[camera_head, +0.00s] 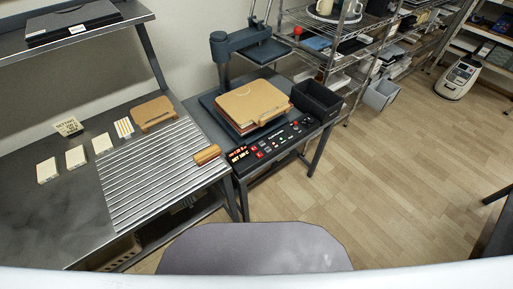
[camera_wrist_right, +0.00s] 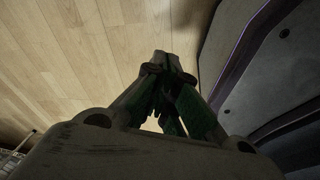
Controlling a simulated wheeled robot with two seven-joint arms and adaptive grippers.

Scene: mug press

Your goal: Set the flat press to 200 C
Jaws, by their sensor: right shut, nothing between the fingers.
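The flat press (camera_head: 222,72) stands on a small dark table in the middle of the head view, its grey arm and upper part at the back. A brown board or pad (camera_head: 252,104) lies on its lower plate. Its black control panel (camera_head: 275,143) runs along the front edge, with red and white buttons and a lit orange-red display (camera_head: 239,153) too small to read. My right gripper (camera_wrist_right: 167,62) shows in the right wrist view, fingers together and empty, above the wooden floor and away from the press. My left gripper is in no view.
A metal bench (camera_head: 60,215) with a ribbed rack (camera_head: 160,170), several white boxes, a small sign (camera_head: 68,126) and a wooden roller (camera_head: 207,154) stands at the left. A black bin (camera_head: 318,98) sits right of the press. Wire shelves stand behind; the floor (camera_head: 400,190) at right is clear.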

